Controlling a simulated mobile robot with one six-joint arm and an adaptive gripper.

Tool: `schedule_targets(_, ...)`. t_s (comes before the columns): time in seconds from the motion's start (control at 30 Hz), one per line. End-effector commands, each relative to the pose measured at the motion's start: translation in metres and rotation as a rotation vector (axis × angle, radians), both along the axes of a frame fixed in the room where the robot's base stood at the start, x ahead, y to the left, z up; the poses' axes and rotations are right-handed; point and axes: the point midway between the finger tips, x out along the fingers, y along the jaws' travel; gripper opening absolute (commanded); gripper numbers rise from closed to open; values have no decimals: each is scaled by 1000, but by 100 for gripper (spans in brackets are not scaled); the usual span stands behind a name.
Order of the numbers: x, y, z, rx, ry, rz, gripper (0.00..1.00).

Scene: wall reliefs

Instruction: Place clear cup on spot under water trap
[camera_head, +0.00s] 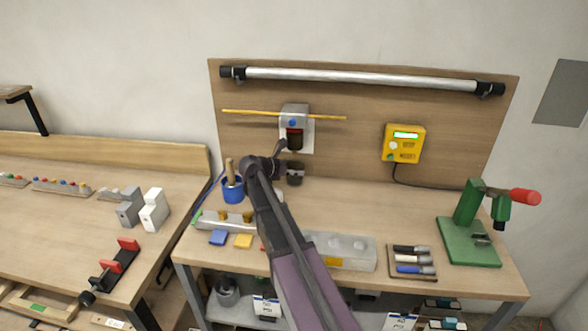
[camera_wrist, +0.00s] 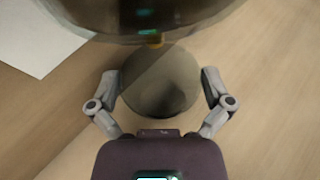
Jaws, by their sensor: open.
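The water trap (camera_head: 294,137), with a dark bowl and a blue knob, hangs on a white plate on the back board. Its dark glossy bowl fills the top of the wrist view (camera_wrist: 150,14). A grey, see-through-looking cup (camera_head: 295,175) stands upright on the bench below the trap. In the wrist view the cup (camera_wrist: 160,88) is a dark round shape between the fingers, under the trap's small amber outlet. My gripper (camera_wrist: 160,76) is open, with one finger on each side of the cup and visible gaps. The spot beneath the cup cannot be made out separately.
A blue pot (camera_head: 233,191) with a handle stands left of my arm. A yellow box (camera_head: 403,144) hangs on the board at right. A green press (camera_head: 470,235) and a marker tray (camera_head: 411,262) are on the bench's right. Bare bench lies right of the cup.

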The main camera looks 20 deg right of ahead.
Motion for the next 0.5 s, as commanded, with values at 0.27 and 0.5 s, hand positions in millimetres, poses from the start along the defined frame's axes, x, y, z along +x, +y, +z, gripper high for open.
schedule_targets(0.27,-6,29,15,0,0,3,100)
schedule_targets(0.5,-13,65,31,0,0,2,100)
